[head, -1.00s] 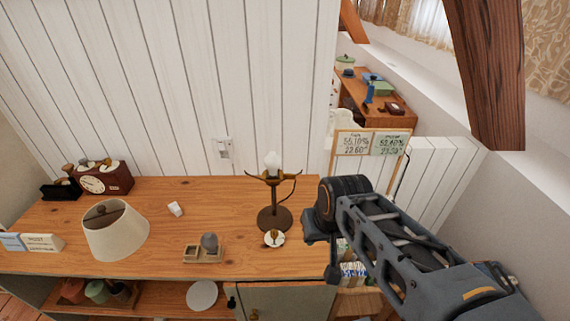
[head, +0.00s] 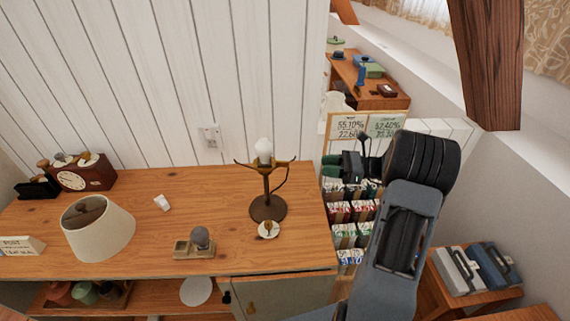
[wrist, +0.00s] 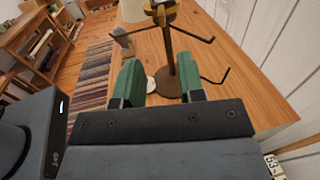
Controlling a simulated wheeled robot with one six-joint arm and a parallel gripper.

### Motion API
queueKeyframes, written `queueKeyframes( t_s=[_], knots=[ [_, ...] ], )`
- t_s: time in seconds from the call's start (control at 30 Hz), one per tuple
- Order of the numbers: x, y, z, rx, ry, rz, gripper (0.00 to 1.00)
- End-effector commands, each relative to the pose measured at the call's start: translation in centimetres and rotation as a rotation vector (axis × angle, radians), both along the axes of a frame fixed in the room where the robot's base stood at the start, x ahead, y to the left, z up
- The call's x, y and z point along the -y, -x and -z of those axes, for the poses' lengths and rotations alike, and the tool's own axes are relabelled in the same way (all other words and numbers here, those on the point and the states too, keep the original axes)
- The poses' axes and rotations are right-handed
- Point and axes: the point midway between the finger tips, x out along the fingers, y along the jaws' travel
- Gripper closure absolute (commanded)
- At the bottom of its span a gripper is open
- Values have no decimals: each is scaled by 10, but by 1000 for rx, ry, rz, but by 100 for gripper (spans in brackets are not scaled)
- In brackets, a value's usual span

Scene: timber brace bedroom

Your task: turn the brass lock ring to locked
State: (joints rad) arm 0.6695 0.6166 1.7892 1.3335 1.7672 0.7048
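A bare lamp (head: 267,190) with a dark round base, a white bulb and thin side arms stands near the right end of the wooden cabinet top. Brass-coloured fittings (head: 265,163) sit under its bulb; a brass collar (wrist: 164,14) shows at the top edge of the wrist view. I cannot tell which part is the lock ring or how it is turned. My gripper (head: 335,174) is to the right of the lamp, apart from it. In the wrist view my gripper (wrist: 158,72) has its green fingers apart and empty, with the lamp stem (wrist: 169,55) beyond them.
A small white disc (head: 268,230) with a brass piece lies by the lamp base. A colourful rack (head: 345,215) stands right of the cabinet.

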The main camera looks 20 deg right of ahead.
Motion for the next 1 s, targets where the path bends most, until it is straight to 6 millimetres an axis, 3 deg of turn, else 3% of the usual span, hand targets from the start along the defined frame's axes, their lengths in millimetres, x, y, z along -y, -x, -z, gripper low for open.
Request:
queueKeyframes(
  t_s=[0.17, 0.6, 1.0],
  knots=[
    [-19, -9, -1, -3, -16, 5, 64],
    [-95, -38, 0, -3, -12, 5, 64],
    [-121, -49, 1, -3, -12, 8, 64]
  ],
)
